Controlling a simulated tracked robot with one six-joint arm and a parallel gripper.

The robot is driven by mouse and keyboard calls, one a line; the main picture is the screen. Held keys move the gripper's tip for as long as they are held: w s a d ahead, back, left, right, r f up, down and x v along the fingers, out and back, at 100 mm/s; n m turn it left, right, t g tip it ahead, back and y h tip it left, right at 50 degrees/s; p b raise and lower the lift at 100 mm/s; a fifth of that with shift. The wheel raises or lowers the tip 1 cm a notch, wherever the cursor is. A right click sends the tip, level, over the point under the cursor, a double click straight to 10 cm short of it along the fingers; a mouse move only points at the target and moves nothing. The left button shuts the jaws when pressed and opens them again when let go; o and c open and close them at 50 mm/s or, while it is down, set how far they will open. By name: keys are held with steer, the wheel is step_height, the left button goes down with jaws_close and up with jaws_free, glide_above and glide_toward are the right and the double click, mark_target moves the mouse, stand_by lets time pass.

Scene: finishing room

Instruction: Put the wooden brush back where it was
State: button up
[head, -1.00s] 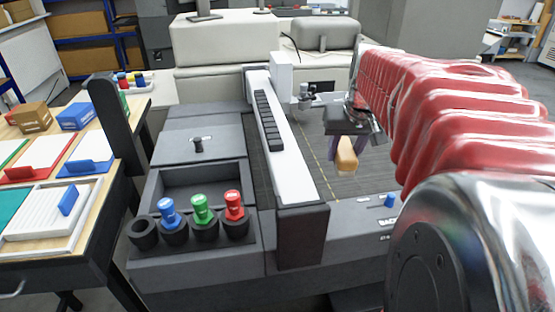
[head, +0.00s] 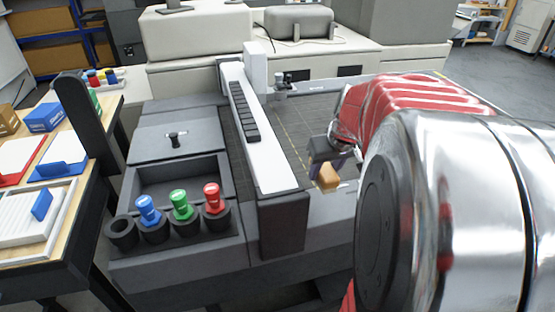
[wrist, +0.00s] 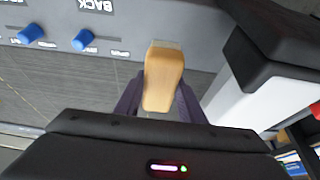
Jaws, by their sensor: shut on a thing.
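The wooden brush (wrist: 163,79) has a tan wooden body with pale bristles at its far end in the wrist view. My gripper (wrist: 160,98) is shut on it, with a dark purple finger on each side. In the head view the brush (head: 328,178) hangs below my gripper (head: 327,165), over the near part of the machine's dark bed, right of the white beam. My arm hides part of the bed. I cannot tell which place the brush came from.
The white beam (head: 262,139) with a dark end block stands close left of the brush. Left of it are an open recess (head: 178,182) and a row of round holders (head: 122,232); the leftmost is empty, the others hold blue, green and red-topped items. A wooden table (head: 67,230) stands further left.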

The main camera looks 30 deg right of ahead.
mark_target(330, 176)
steer(key=shift+f, duration=1.75)
steer(key=shift+f, duration=1.85)
steer(key=shift+f, duration=0.15)
steer(key=o, duration=1)
steer(key=v, duration=1.2)
steer(key=shift+s, duration=0.1)
